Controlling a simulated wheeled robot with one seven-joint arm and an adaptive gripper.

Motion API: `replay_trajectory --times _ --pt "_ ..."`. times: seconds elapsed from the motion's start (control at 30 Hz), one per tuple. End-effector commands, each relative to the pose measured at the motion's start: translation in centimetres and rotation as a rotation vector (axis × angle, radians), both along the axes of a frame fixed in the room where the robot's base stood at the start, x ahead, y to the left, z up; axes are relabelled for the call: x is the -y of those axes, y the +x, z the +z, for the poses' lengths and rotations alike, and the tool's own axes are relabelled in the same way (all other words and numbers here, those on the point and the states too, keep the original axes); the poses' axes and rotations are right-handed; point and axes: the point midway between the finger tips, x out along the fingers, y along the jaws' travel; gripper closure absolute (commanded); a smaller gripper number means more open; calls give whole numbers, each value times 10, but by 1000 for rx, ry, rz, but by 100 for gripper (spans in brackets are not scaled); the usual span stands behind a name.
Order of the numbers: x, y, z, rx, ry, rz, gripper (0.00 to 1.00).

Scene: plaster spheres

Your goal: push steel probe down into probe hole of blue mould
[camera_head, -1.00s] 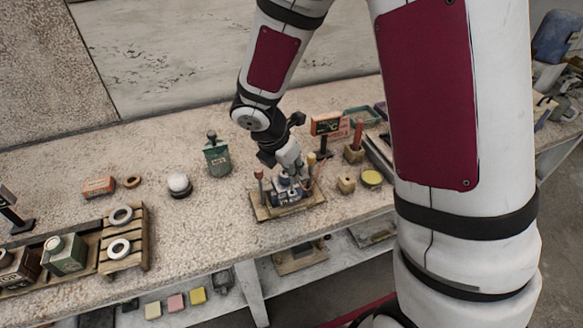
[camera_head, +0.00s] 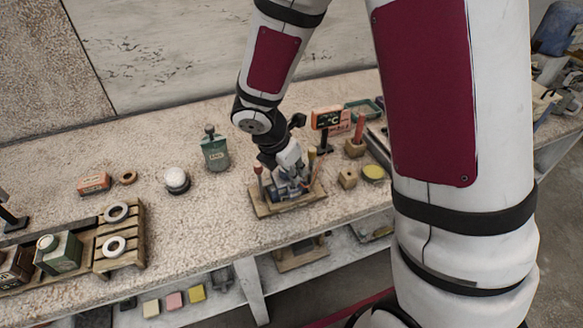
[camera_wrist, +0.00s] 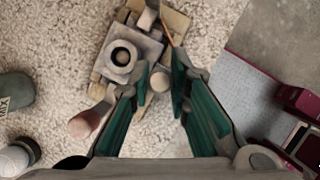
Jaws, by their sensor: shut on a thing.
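The blue mould (camera_head: 294,189) stands on a wooden board (camera_head: 262,210) near the bench's front edge. In the wrist view the mould (camera_wrist: 118,72) looks grey-blue, with a round dark opening in its top. My gripper (camera_head: 291,172) is low over the mould. In the wrist view its teal-padded fingers (camera_wrist: 168,82) are around a round pale knob, seen end-on, which I take to be the top of the steel probe (camera_wrist: 160,82). The probe's lower part and its hole are hidden, so I cannot tell how deep it sits.
A red-knobbed tool (camera_head: 258,169) stands at the board's left, close beside my finger in the wrist view (camera_wrist: 84,124). A wooden block (camera_head: 347,178) and yellow-topped tin (camera_head: 373,172) stand right.

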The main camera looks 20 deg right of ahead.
Motion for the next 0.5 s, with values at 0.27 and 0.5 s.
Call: replay_trajectory --times 0.27,0.5 --pt "0 1 -7 0 -1 1 100" --pt "0 1 -12 0 -1 1 100"
